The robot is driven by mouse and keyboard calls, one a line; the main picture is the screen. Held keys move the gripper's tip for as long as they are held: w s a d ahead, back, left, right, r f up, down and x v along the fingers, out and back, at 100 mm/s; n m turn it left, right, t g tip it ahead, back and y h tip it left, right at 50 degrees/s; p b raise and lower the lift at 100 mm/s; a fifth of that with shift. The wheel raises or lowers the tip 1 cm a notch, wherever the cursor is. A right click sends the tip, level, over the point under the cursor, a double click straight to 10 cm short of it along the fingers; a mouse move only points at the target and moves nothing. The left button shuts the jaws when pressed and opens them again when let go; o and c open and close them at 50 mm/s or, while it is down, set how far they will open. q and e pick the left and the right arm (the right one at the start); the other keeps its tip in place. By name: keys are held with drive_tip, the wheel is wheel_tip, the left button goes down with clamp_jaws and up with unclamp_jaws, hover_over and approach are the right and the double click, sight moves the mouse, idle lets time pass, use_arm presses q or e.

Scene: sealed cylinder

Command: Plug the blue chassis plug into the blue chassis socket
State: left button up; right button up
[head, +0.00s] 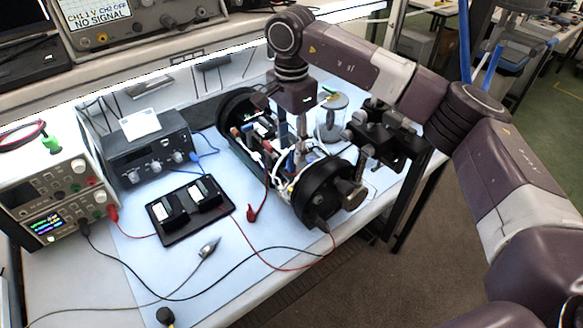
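An open cylinder chassis (325,190) with black round end rings lies on the bench mat, wires and small parts showing inside. A small blue part (283,160) shows among its wires; I cannot tell whether it is the blue chassis plug or socket. My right gripper (302,143) points down over the middle of the chassis, its fingertips among the wires. They are too small and crowded to tell whether they are open or hold anything. A blue lead (207,150) leaves the front of a black instrument box (150,155) and runs toward the back. My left gripper is not in view.
A power supply (55,195) stands at left with red and black leads. A black tray (190,212) holds two modules. A red clip (251,214) and a grey-tipped probe (208,249) lie on the mat. The front mat is mostly clear.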

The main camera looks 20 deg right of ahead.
sight(291, 158)
use_arm(q)
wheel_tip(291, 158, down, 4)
drive_tip(key=b, duration=0.3)
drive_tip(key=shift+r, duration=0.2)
use_arm(e)
wheel_tip(291, 158, down, 5)
drive_tip(key=shift+f, duration=0.1)
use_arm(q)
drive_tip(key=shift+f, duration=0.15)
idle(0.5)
use_arm(e)
clamp_jaws()
idle(0.3)
drive_tip(key=shift+r, duration=0.2)
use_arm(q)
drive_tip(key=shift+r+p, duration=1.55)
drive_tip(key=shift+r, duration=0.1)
use_arm(e)
drive_tip(key=shift+r, duration=2.9)
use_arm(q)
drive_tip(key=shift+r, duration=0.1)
use_arm(e)
drive_tip(key=shift+d, duration=0.1)
